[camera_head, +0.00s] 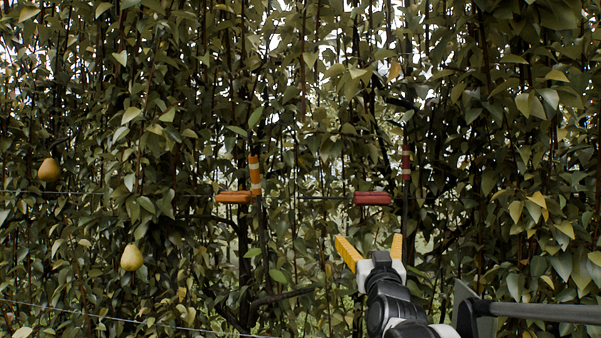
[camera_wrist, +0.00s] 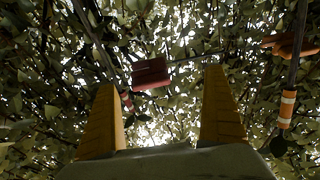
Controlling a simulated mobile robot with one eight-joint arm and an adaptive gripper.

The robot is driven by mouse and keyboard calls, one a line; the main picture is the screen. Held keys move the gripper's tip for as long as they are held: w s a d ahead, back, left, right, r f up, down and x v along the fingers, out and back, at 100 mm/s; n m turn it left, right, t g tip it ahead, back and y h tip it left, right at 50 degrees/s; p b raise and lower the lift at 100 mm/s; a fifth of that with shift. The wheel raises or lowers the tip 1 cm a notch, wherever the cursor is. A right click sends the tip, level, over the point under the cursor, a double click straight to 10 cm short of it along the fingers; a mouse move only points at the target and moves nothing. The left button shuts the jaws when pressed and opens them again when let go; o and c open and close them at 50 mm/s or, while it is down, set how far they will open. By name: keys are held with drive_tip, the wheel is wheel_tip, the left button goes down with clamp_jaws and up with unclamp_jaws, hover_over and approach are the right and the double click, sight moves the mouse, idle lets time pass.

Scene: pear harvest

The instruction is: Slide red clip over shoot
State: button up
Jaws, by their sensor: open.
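The red clip (camera_head: 372,198) sits on a horizontal wire in the head view, just left of an upright shoot with a red-and-white band (camera_head: 406,163). My gripper (camera_head: 369,240) is below the clip, with its yellow fingers spread and nothing between them. In the wrist view the red clip (camera_wrist: 151,74) lies ahead of the open gripper (camera_wrist: 161,82), between the two fingertips and apart from them. The red band (camera_wrist: 125,98) shows by the left finger, partly hidden. The clip is beside the shoot, not around it.
An orange clip (camera_head: 234,197) sits left on the wire, beside a shoot with an orange-and-white band (camera_head: 255,172). Two pears hang at far left, one upper (camera_head: 48,170) and one lower (camera_head: 131,258). Dense leaves and stems fill the background.

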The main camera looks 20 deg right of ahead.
drive_tip(key=m+h+p, duration=0.1)
drive_tip(key=h+p, duration=0.1)
approach(374, 201)
drive_tip(key=w, duration=0.1)
drive_tip(key=shift+t, duration=0.3)
drive_tip(key=p+x, duration=0.2)
drive_tip(key=x, duration=0.8)
drive_tip(key=shift+w+d, duration=0.25)
drive_tip(key=shift+d, duration=0.1)
drive_tip(key=shift+c, duration=0.3)
drive_tip(key=c, duration=1.2)
